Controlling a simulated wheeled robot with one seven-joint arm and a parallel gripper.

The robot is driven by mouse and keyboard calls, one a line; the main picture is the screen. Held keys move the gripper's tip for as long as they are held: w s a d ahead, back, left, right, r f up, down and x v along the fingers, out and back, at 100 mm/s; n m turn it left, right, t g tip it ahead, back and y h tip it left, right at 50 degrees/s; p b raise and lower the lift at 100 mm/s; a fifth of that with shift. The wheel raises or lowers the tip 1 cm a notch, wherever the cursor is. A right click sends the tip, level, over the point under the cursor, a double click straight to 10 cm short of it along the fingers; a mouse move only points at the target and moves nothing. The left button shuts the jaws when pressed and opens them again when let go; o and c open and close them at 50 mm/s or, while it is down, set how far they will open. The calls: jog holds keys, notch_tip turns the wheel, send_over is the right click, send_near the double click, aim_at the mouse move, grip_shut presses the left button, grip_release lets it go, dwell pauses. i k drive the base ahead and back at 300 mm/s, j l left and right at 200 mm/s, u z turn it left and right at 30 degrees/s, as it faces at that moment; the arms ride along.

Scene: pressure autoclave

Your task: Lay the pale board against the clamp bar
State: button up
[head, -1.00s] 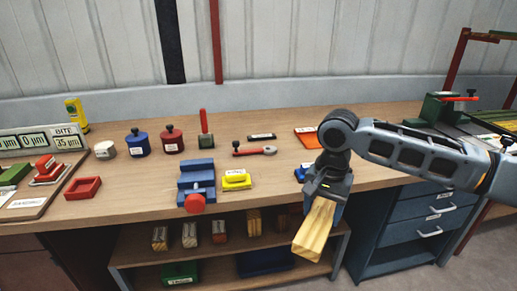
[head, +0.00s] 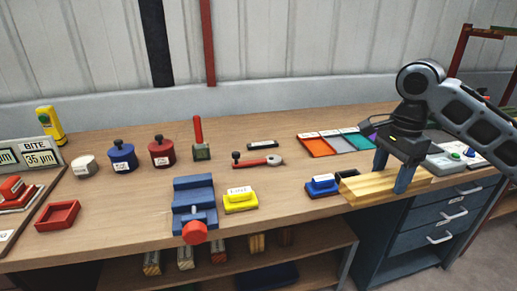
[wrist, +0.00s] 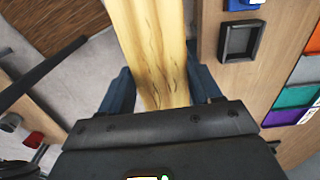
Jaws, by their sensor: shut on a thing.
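The pale board (head: 360,190) is a light yellow wooden block with visible grain. My gripper (head: 391,181) is shut on it, one finger on each side, at the front edge of the bench on the right. The board lies roughly level, its free end pointing left. I cannot tell whether it touches the bench top. In the wrist view the board (wrist: 155,40) runs up and away between the fingers of my gripper (wrist: 162,88), with floor on its left and bench on its right. I cannot make out for sure which part is the clamp bar.
A blue block (head: 322,186) and a small black tray (head: 348,173) sit close to the board. A blue vise (head: 194,197) with a red knob and a yellow block (head: 240,200) stand farther left. Coloured plates (head: 335,141) lie behind.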

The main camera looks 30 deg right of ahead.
aim_at(266, 153)
jog(key=i, duration=1.1)
